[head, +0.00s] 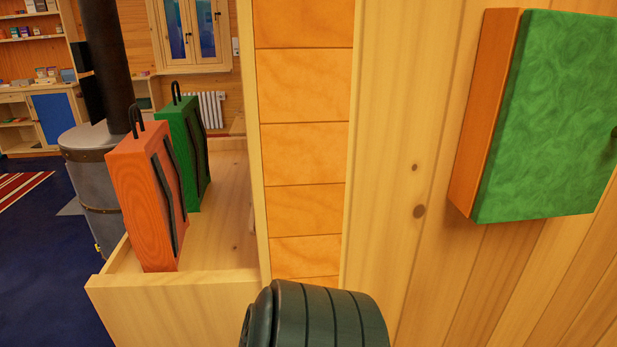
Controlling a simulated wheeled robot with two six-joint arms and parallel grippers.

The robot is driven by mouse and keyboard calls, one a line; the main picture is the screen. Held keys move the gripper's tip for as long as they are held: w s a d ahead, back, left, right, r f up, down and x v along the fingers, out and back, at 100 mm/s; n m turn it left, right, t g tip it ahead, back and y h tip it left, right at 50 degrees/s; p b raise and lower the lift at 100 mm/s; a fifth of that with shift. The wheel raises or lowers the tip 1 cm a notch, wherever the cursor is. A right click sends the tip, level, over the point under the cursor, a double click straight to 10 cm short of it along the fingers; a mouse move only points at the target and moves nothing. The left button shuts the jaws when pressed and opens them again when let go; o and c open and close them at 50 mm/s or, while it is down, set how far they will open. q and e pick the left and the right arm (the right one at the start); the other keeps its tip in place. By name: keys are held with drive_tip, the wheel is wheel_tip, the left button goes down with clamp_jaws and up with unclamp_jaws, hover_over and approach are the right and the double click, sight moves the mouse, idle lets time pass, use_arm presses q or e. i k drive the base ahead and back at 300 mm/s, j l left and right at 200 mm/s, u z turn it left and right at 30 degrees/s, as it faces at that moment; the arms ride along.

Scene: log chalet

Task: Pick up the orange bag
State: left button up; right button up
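The orange bag (141,208) stands upright in the head view, left of centre. It is a tall box shape with a black handle on top and black straps on its right side. It stands at the near end of a light wooden bench or box (228,215). A similar green bag (191,149) stands just behind it, to the right. Neither of my grippers shows in this view. A dark green rounded part at the bottom centre seems to be one of my arm links; I cannot tell which arm.
A wooden wall post (303,130) and plank wall (410,250) fill the middle and right. A green-fronted cabinet (551,115) juts out at upper right. A grey stove (92,180) with a black pipe stands behind the orange bag. Blue floor (45,255) is open at left.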

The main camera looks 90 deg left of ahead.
sight(145, 171)
drive_tip(key=u, duration=3.65)
